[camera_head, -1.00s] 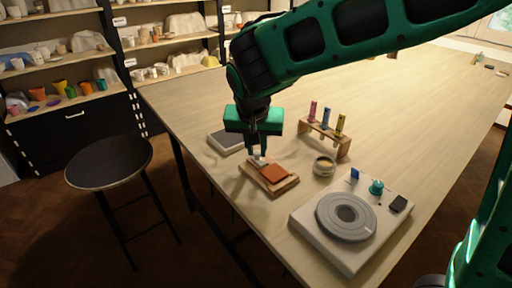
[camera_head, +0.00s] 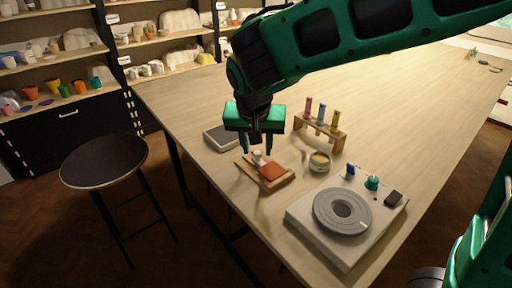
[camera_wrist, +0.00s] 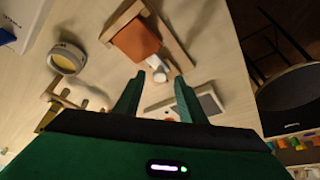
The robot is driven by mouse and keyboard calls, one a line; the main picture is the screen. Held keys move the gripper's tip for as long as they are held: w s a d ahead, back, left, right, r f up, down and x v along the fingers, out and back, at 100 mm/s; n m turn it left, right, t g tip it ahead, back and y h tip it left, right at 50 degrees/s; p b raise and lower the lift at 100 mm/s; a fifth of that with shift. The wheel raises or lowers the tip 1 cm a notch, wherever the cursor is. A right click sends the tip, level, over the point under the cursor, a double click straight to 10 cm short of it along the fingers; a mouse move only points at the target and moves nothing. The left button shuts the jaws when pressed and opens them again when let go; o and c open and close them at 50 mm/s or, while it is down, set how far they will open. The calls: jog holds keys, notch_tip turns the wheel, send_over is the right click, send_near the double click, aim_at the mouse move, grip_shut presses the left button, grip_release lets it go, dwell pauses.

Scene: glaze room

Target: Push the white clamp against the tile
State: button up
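The orange-brown tile (camera_head: 272,171) lies on a wooden holder (camera_head: 250,179) with raised edges near the table's front edge. The white clamp (camera_head: 258,157) is beside the tile, on the same holder. In the wrist view, the clamp (camera_wrist: 158,70) sits at the near edge of the tile (camera_wrist: 135,41); they look touching, but a thin gap cannot be ruled out. My gripper (camera_head: 262,151) is above the clamp end of the holder. In the wrist view, my gripper's fingers (camera_wrist: 158,97) are spread apart with nothing between them, and the clamp shows beyond their tips.
A grey-topped slab (camera_head: 222,138) lies behind the holder. A rack of coloured tubes (camera_head: 320,128) and a small round jar (camera_head: 319,162) stand to the right. A white wheel unit (camera_head: 345,215) is at front right. A black stool (camera_head: 104,160) stands left. The far table is mostly clear.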

jog(key=v, duration=1)
